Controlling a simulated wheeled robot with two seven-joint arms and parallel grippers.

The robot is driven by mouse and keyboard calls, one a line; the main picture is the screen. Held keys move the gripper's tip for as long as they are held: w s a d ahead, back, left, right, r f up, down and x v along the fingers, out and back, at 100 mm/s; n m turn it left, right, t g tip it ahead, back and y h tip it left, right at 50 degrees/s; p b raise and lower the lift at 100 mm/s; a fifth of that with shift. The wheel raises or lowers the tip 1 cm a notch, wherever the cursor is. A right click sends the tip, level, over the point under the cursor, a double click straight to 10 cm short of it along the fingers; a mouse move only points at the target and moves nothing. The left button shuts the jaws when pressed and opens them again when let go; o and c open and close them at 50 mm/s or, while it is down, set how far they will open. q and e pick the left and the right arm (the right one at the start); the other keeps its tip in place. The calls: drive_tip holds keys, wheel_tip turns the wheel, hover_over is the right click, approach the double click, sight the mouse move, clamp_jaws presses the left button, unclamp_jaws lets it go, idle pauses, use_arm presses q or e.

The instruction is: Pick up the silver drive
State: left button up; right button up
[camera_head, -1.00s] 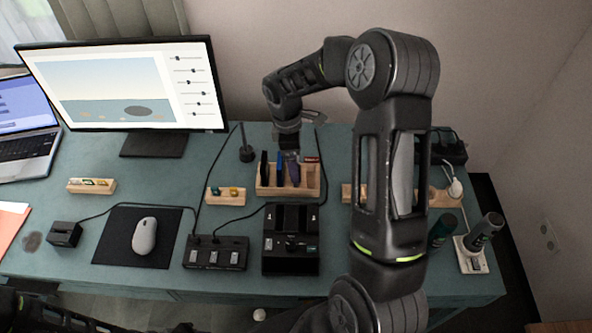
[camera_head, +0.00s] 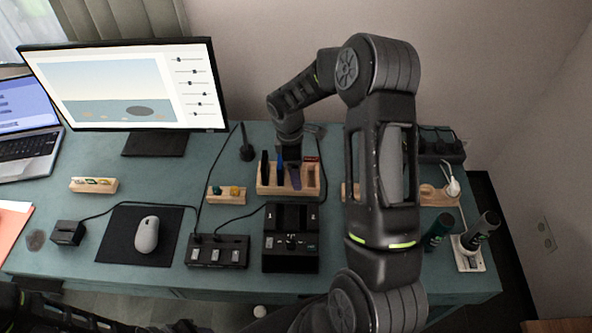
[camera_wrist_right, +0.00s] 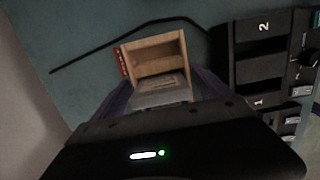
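A grey, labelled silver drive (camera_wrist_right: 160,88) stands in the wooden rack (camera_wrist_right: 176,47) in the right wrist view. My right gripper (camera_wrist_right: 162,82) points down over it, with one purple-tinted finger on each side of the drive. The fingers look spread; contact with the drive is not clear. In the head view the right gripper (camera_head: 295,176) is at the right half of the rack (camera_head: 275,191), and the silver drive is hard to make out there. My left gripper is not in view; only dark parts of my arm show at the bottom left.
A black drive (camera_head: 265,167), a blue drive (camera_head: 279,172) and a red-topped item (camera_head: 312,160) stand beside the gripper in the rack. A black dock (camera_head: 290,256) is in front. The monitor (camera_head: 130,85) stands left; my right arm hides table behind it.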

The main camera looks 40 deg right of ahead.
drive_tip(key=c, duration=1.5)
drive_tip(key=shift+r, duration=0.1)
wheel_tip(320, 180, up, 10)
drive_tip(key=shift+f+b, duration=0.25)
drive_tip(key=shift+b, duration=0.85)
drive_tip(key=shift+r, duration=0.2)
